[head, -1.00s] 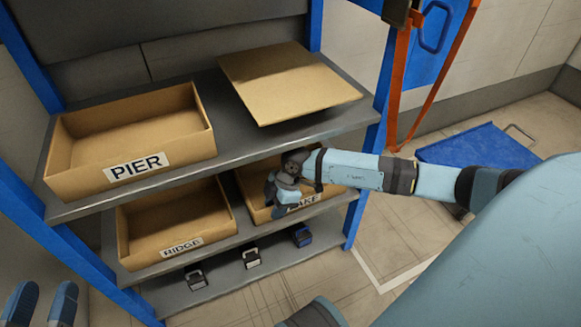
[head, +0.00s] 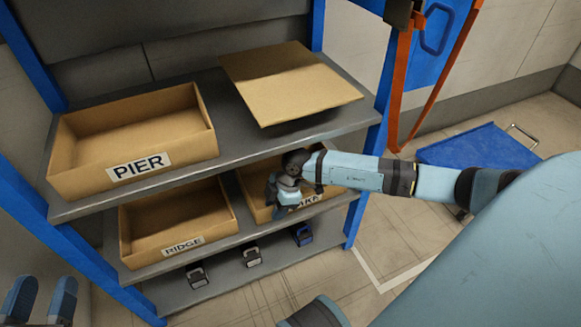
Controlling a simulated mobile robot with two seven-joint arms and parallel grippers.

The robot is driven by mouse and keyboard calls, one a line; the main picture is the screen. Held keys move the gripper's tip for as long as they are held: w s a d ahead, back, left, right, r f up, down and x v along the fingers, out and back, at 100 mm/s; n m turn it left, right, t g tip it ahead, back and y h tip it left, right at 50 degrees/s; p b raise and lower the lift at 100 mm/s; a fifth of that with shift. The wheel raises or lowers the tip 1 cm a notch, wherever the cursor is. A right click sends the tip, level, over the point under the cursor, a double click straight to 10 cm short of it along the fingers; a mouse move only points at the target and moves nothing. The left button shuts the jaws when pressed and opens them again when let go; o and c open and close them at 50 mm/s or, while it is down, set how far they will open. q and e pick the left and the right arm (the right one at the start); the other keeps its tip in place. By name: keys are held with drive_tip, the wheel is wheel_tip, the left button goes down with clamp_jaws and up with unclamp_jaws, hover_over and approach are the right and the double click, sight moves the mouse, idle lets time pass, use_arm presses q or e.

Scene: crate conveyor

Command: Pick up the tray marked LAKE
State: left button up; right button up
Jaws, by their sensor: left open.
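The LAKE tray (head: 329,196) is a cardboard tray on the right of the middle shelf. Its label is partly covered by my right gripper. My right gripper (head: 281,207) is at the tray's front wall, with the wrist above the rim. Its fingers are small and dark in the head view, and I cannot tell whether they are closed on the wall. The tray's back is hidden under the upper shelf and behind my arm. My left gripper (head: 41,298) is open and empty at the lower left, away from the shelves.
The PIER tray (head: 85,183) is on the upper shelf, beside a flat cardboard sheet (head: 290,82). The RIDGE tray (head: 215,237) stands left of LAKE. Several small clamp-like items (head: 252,257) sit on the bottom shelf. A blue rack post (head: 375,130) is close to my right forearm. A blue platform cart (head: 478,147) stands right.

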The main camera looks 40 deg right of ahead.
drive_tip(key=shift+f, duration=0.1)
idle(0.3)
clamp_jaws()
